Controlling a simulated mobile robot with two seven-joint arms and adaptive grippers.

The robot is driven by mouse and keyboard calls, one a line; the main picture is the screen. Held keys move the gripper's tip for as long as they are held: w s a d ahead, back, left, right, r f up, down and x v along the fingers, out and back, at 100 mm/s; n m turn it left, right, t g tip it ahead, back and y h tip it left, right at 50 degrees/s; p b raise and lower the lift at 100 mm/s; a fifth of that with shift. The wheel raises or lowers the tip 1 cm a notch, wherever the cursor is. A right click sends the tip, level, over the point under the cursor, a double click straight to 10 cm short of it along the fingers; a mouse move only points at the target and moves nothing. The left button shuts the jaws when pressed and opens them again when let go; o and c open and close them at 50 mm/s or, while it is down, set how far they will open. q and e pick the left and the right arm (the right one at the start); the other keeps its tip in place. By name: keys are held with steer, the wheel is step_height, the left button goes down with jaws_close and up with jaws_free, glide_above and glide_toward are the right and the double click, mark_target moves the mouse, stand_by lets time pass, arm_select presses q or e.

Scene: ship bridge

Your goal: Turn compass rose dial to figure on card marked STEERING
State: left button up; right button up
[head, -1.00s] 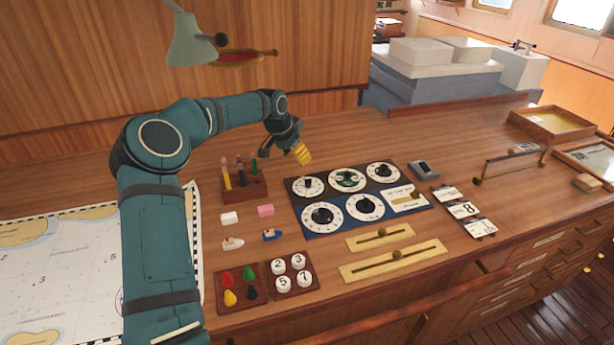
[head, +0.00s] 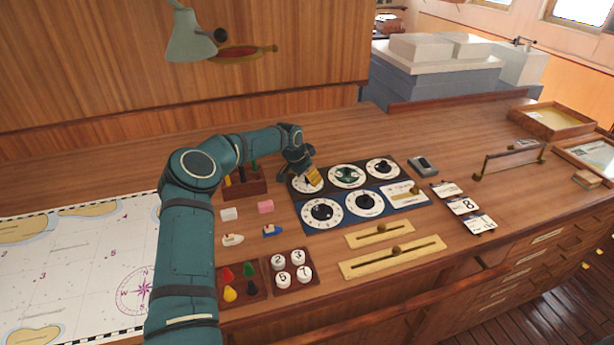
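A dial panel (head: 335,212) holds two rows of round white dials with dark knobs. The top middle dial (head: 347,176) has a green centre and looks like the compass rose. The top left dial (head: 300,184) is partly covered by my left gripper (head: 314,177), whose yellow fingertips are at or just above its knob; contact and finger gap cannot be told. Three cards lie right of the panel: a far card (head: 447,189), a middle card (head: 464,206) with a large 8, and a near card (head: 480,223). Their small words are unreadable. My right gripper is out of view.
Two brass sliders (head: 358,265) lie in front of the panel. Left of it are a pen rack (head: 243,187), small blocks, toy boats and trays of pegs and number buttons (head: 291,272). A dark small box (head: 424,166) and a brass-ended rail (head: 514,158) stand to the right.

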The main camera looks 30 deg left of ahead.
arm_select(q)
jaws_close()
